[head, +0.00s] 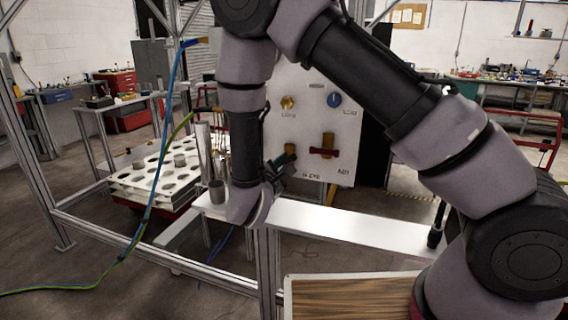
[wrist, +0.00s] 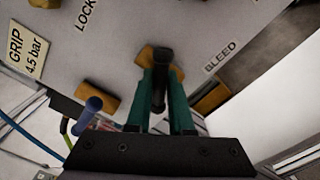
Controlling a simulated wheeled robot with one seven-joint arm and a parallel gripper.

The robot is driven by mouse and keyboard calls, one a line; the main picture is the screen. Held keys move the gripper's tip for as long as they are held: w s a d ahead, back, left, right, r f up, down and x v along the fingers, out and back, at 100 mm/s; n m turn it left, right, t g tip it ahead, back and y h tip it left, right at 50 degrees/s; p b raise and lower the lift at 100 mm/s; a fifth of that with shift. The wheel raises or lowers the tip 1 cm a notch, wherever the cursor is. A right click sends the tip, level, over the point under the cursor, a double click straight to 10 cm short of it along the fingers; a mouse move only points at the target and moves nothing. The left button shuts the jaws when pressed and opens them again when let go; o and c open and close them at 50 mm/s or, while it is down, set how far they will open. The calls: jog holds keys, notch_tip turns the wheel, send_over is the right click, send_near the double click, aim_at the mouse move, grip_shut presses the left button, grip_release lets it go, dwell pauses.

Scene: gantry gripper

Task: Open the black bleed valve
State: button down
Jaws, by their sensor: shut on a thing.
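The black bleed valve handle (wrist: 159,72) stands out from a yellow mount on the grey panel, beside the word BLEED, in the wrist view. My gripper (wrist: 161,92) has its two green fingers on either side of this handle, shut on it. In the head view my gripper (head: 284,157) is at the lower left of the upright panel (head: 300,112). There the valve is mostly hidden by my gripper and arm.
In the head view the panel also carries a yellow knob (head: 287,102), a blue knob (head: 334,100) and a red handle (head: 325,152) right of my gripper. A white beam (head: 340,225) runs below. A perforated rack (head: 155,180) stands left.

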jog(key=shift+a, duration=0.1)
jog(key=n, duration=0.3)
jog(key=shift+n, duration=0.4)
jog(key=n, duration=0.5)
jog(key=shift+n, duration=0.3)
jog(key=n, duration=0.3)
jog(key=shift+n, duration=0.3)
jog(key=n, duration=0.4)
jog(key=shift+n, duration=0.4)
jog(key=c, duration=0.6)
grip_release()
